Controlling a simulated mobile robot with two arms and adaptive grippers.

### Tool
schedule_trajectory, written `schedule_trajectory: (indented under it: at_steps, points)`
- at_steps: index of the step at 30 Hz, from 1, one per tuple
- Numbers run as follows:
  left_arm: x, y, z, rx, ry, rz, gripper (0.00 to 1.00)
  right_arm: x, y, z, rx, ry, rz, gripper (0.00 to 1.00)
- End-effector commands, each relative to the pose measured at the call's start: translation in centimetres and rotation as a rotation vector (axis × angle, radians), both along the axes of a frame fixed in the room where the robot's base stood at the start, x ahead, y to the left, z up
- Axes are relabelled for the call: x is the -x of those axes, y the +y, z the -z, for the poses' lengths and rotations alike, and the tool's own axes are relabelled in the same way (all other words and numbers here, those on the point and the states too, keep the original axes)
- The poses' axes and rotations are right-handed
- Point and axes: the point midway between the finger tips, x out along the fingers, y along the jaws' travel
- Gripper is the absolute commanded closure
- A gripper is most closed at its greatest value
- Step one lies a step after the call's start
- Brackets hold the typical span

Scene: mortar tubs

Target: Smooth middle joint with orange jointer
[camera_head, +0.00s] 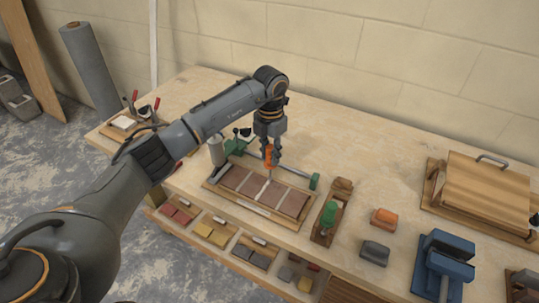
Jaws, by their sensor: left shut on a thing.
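My left gripper (270,155) points down over a framed wooden board with reddish-brown bricks (236,179) and pale joints between them. It is shut on the orange jointer (269,158), held upright. The jointer's lower end is at or just above the middle joint (262,186); I cannot tell whether it touches. The gripper fingers partly hide the jointer's top. My right gripper is out of view.
A green-handled tool (328,213) stands on a wooden holder right of the board. An orange block (384,218), a grey block (375,252) and a blue vise (444,262) are further right. Small trays of coloured pieces (215,229) line the front.

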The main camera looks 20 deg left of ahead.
Motion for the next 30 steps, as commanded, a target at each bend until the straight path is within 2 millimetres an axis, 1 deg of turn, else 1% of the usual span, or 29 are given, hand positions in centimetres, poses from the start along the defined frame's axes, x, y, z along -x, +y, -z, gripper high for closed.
schedule_trajectory:
  at_steps: [7, 16, 26, 30]
  points:
    - [0.2, 0.0, 0.0, 0.0, 0.001, 0.0, 1.0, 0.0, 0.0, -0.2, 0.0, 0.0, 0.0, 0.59]
    - [1.5, 0.1, 0.2, 0.0, 0.003, 0.0, 1.0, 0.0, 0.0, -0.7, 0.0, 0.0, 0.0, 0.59]
    - [1.6, 0.1, 0.3, -0.001, 0.005, 0.0, 1.0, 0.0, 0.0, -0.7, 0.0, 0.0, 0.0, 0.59]
    - [2.0, 0.1, 0.3, -0.001, 0.006, 0.001, 1.0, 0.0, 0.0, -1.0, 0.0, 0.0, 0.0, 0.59]
